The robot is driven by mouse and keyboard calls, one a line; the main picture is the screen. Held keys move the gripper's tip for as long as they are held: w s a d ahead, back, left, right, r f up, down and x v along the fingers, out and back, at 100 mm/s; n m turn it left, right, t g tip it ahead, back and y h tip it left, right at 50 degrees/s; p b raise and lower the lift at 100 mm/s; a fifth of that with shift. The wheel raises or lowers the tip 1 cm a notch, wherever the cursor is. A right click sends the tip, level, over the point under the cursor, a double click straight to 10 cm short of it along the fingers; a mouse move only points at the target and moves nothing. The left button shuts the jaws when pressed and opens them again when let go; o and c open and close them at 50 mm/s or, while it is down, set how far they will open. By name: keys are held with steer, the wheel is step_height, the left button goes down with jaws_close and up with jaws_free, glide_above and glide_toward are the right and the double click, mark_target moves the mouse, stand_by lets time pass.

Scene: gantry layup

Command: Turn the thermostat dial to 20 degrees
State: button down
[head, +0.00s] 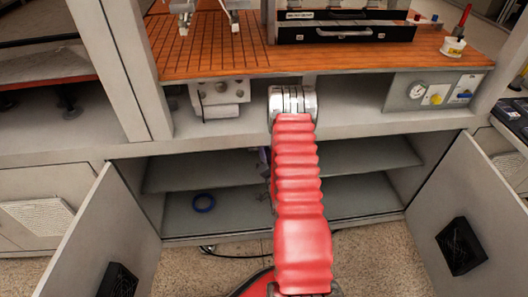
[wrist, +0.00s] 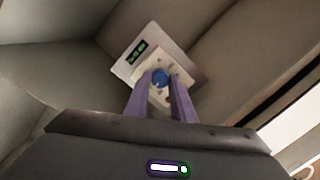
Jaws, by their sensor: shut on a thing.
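The thermostat is a pale plate (wrist: 150,42) with a small green-lit display (wrist: 137,51), mounted on a grey surface and seen tilted in the wrist view. Its blue dial (wrist: 160,75) sits on a white block below the display. My gripper (wrist: 160,83) has its two purple fingers on either side of the dial, shut on it. The reading on the display is too small to make out. In the head view my red-sleeved arm reaches to the open cabinet and hides most of the gripper; the thermostat does not show there.
Two open cabinet doors (head: 110,235) (head: 470,215) flank my arm. Above is a wooden worktop (head: 235,55) with a black case (head: 345,32). A control panel (head: 436,92) is at the right.

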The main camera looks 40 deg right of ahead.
steer(key=n, duration=0.8)
steer(key=n+g+h, duration=0.1)
steer(key=n, duration=0.7)
steer(key=a+n+g, duration=0.1)
steer(key=n, duration=0.7)
steer(key=shift+w+r+n+h, duration=0.1)
steer(key=shift+w+n+h, duration=0.3)
stand_by(0.4)
steer(key=c, duration=1.8)
jaws_free()
steer(key=shift+d, duration=0.1)
steer(key=shift+o, duration=1.4)
steer(key=shift+s+d, duration=0.1)
